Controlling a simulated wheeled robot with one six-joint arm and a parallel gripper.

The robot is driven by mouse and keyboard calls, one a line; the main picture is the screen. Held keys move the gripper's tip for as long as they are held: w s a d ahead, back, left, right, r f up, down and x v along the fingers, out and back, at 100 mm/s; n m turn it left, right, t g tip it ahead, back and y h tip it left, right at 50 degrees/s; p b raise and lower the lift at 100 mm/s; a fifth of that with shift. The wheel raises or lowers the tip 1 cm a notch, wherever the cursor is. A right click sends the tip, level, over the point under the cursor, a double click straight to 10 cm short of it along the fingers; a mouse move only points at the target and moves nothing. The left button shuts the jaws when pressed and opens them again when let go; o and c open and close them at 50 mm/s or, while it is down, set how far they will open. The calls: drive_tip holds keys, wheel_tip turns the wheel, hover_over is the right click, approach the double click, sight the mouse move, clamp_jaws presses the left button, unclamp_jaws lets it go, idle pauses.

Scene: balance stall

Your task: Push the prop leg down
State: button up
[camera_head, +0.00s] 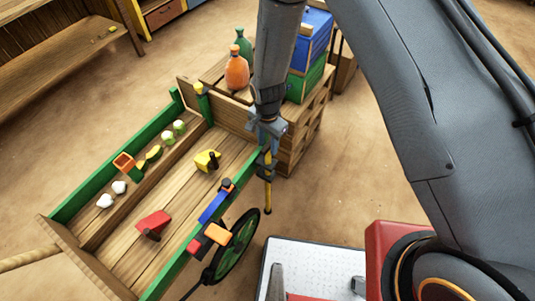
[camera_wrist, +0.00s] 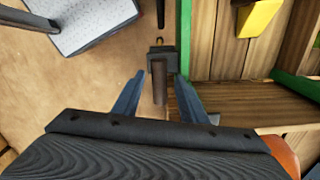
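The prop leg (camera_head: 268,192) is a yellow rod with dark ends, hanging roughly upright at a dark bracket (camera_head: 265,164) on the right corner of the wooden cart (camera_head: 190,192). Whether its foot touches the ground is unclear. My gripper (camera_head: 268,132) points down above this corner. In the wrist view my gripper (camera_wrist: 157,92) is open. A brownish upright piece (camera_wrist: 158,82), seemingly the leg's top, shows between the two fingers with gaps on both sides. The dark bracket (camera_wrist: 162,62) lies just beyond it. Contact with the leg cannot be told.
The cart bed holds a yellow block (camera_head: 207,160), a red block (camera_head: 153,222) and small produce. A large wheel (camera_head: 238,246) stands at its near side. Behind my gripper are wooden crates (camera_head: 294,150), stacked blue (camera_head: 313,40) and green boxes, and an orange bottle (camera_head: 237,70).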

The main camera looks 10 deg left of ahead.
sight(268, 154)
wheel_tip(268, 154, down, 7)
drive_tip(key=b, duration=0.4)
clamp_jaws()
